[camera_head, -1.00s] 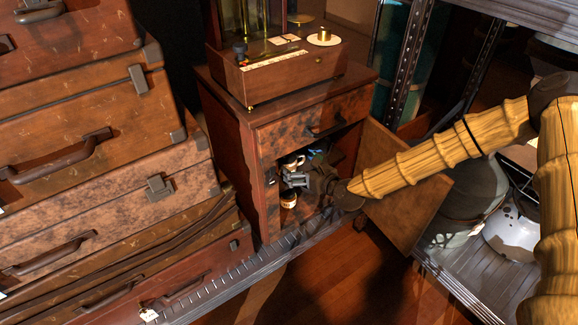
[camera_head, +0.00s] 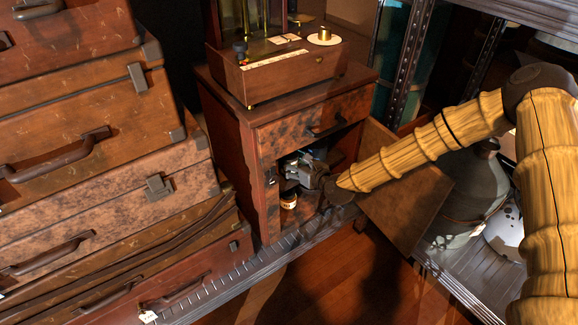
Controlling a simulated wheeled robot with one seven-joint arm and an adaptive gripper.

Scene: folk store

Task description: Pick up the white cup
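My gripper (camera_head: 297,174) is inside the open lower compartment of the small wooden cabinet (camera_head: 232,155), reaching in from the right. It is small and dark in this view, and I cannot tell whether its fingers are open or shut. I cannot clearly make out the white cup; a small pale patch shows at the gripper's upper left, partly hidden by it. A small jar (camera_head: 289,199) with a pale label stands on the compartment floor just below the gripper.
The cabinet door (camera_head: 410,205) stands open to the right, under my arm. A drawer (camera_head: 315,118) is above the opening, and a wooden apparatus (camera_head: 285,75) stands on top. Stacked suitcases (camera_head: 85,150) fill the left. A metal shelf (camera_head: 470,270) with a large grey vessel (camera_head: 475,185) is at right.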

